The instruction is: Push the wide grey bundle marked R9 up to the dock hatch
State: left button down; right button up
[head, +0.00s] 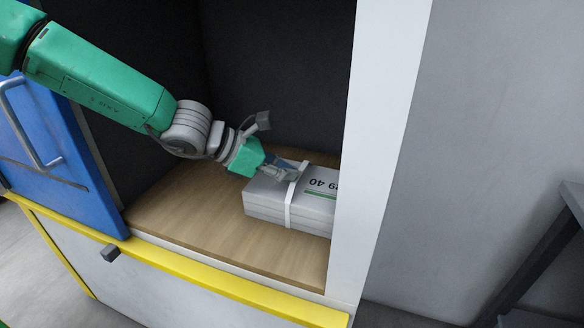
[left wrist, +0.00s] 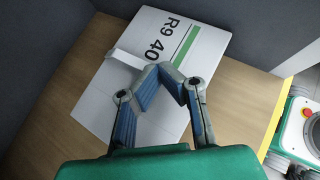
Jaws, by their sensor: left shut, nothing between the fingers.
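The wide grey bundle (head: 310,206) lies flat on the wooden floor of a dark bay, by the white post on the right, which hides its right end. It has a white strap, a green stripe and print reading R9 40. It also fills the middle of the left wrist view (left wrist: 118,78). My left gripper (head: 294,172) is shut and empty. Its fingers are over the top of the bundle near the strap; whether they touch it I cannot tell. I cannot single out the dock hatch. My right gripper is not in view.
A blue panel (head: 40,165) with a grey handle stands at the left of the bay. A yellow edge (head: 190,277) runs along the front below the wooden floor (head: 190,215), which is clear left of the bundle. The white post (head: 385,140) stands at the right.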

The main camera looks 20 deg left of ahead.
pick_arm(q)
jog(key=shift+a+r, duration=0.1)
jog(key=shift+a, duration=0.15)
jog(key=shift+a+p, duration=0.15)
jog(key=shift+p, duration=0.25)
jog(key=s+a+p, duration=0.3)
jog(key=s+a, duration=0.3)
jog(key=a, duration=0.3)
jog(key=shift+s+r, duration=0.15)
jog(key=shift+s, duration=0.2)
